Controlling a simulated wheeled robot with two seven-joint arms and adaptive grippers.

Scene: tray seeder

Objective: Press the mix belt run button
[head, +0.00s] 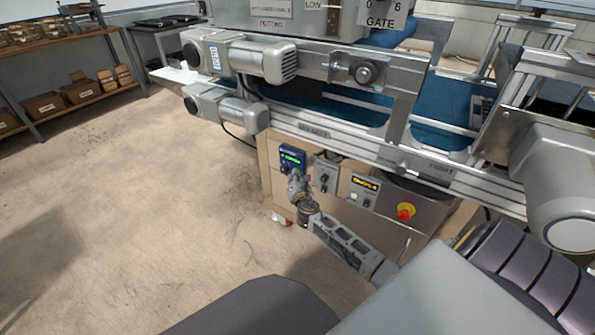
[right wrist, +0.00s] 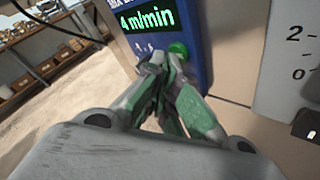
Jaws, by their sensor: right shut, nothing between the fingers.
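The blue control box (head: 292,158) is on the front of the machine below the belt frame, with a small lit green display. In the right wrist view its display (right wrist: 145,19) reads "4 m/min" under a partly cut-off label. A round green button (right wrist: 178,48) sits below the display at the right. My right gripper (head: 296,180) is shut and empty, with its fingertips just below the box in the head view. In the right wrist view the fingertips lie right beside the green button, low and to its left. I cannot tell whether they touch it. My left gripper is not in view.
Right of the box are a grey switch panel (head: 326,175), an orange-lit display unit (head: 364,187) and a red stop button on yellow (head: 405,211). Motors (head: 262,62) and the belt frame overhang above. Open floor (head: 150,180) lies to the left.

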